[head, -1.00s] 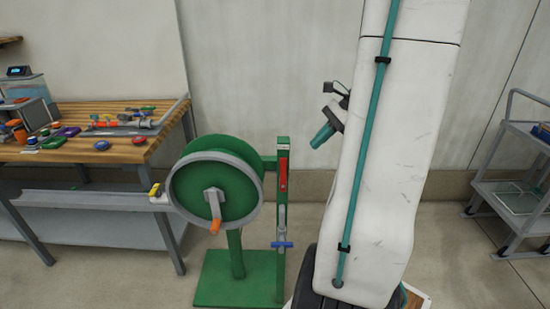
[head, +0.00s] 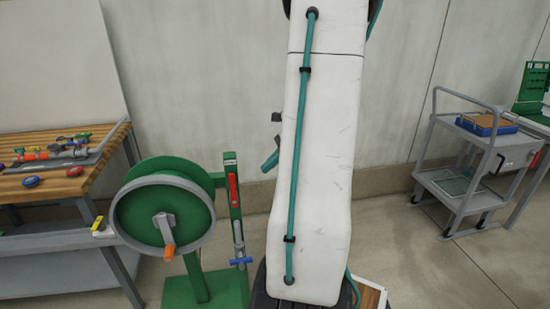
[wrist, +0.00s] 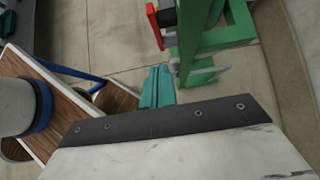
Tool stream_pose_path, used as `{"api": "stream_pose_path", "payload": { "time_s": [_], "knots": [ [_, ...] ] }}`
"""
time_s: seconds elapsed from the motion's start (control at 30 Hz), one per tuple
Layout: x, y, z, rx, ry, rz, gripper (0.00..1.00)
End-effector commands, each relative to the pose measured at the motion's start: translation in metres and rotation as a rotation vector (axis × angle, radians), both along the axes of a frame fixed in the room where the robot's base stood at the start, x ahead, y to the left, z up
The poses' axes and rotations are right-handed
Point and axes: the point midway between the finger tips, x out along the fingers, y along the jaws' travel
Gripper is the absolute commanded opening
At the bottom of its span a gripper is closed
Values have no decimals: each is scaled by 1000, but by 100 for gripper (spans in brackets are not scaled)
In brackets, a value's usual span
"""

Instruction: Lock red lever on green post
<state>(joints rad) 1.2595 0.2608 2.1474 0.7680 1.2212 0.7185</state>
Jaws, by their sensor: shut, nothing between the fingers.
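The green post (head: 236,222) stands beside a green reel in the head view, and the red lever (head: 233,190) lies upright along its upper part. In the wrist view the green post (wrist: 212,40) is at the upper right, with a red bar that looks like the red lever (wrist: 154,27) at its left. My gripper (head: 270,161) shows teal fingers right of the post in the head view, partly hidden by my white arm. In the wrist view my gripper (wrist: 157,88) is shut and empty, apart from the lever. Whether the lever is locked cannot be told.
A blue handle (head: 241,261) sits low on the post. The green reel (head: 163,215) with an orange-gripped crank stands left of it. A wooden workbench (head: 75,185) is at the left, a grey cart (head: 460,185) at the right. Floor between post and cart is largely clear.

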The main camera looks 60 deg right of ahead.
Motion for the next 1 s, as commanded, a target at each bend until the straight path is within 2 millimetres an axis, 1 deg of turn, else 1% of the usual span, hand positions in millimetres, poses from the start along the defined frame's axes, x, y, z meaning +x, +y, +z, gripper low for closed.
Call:
{"api": "stream_pose_path", "payload": {
  "time_s": [0.03,0.2,0.33,0.5,0.63,1.0],
  "knots": [
    [7,7,-9,3,0,4,0],
    [25,23,-33,3,1,3,0],
    [41,36,-32,-1,0,4,0],
    [52,45,-32,-1,0,2,0],
    [55,47,-32,-1,0,1,0],
    [54,45,-31,-4,3,-2,0]
  ]
}}
